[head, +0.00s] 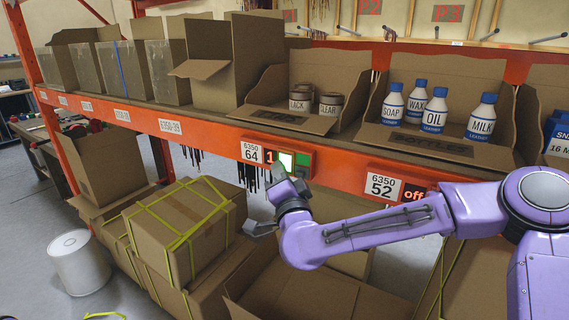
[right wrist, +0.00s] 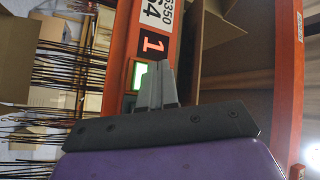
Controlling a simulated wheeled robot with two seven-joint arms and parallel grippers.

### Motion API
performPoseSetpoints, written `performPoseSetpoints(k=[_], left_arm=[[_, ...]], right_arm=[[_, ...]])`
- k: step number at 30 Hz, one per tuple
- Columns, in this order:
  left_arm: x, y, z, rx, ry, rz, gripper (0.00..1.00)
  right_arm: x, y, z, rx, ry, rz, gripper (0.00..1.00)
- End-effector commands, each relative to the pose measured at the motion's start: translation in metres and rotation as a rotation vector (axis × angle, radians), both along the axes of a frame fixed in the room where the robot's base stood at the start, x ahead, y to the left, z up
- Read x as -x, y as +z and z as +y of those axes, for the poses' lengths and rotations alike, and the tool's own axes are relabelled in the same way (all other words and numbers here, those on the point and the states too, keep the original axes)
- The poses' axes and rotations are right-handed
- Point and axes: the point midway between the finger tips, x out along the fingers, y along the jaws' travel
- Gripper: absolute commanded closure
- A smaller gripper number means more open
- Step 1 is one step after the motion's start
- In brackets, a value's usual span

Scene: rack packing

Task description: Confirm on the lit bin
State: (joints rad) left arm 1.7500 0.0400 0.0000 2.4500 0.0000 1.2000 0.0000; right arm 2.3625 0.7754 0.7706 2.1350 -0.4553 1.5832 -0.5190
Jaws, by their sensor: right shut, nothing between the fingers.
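The lit bin's module, beside the label 6350 64 (head: 252,152), shows a red 1 and a bright whitish-green button (head: 287,160). Above it on the shelf is an open cardboard bin (head: 268,116) with several tins marked LACK and CLEAR. My right gripper (head: 279,171) is shut and empty, its tips at the lit button's lower left edge. In the right wrist view the shut fingers (right wrist: 158,72) overlap the edge of the glowing green button (right wrist: 139,76), next to the red 1 display (right wrist: 152,46). I cannot tell whether they touch it. My left gripper is not in view.
A second module (head: 414,196) by label 6350 52 reads off, under a bin of several white bottles (head: 433,110). The orange shelf beam (head: 200,130) runs across. Strapped cardboard boxes (head: 182,228) stand below, with a white bucket (head: 80,262) on the floor.

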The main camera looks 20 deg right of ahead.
Motion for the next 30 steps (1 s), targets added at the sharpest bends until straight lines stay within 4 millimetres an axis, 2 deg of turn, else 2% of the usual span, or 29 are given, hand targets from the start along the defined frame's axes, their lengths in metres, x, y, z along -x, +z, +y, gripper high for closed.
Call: performPoseSetpoints(k=[30], left_arm=[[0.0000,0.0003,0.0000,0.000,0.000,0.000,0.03]], right_arm=[[-0.0068,0.0004,-0.0084,0.000,-0.001,-0.001,1.00]])
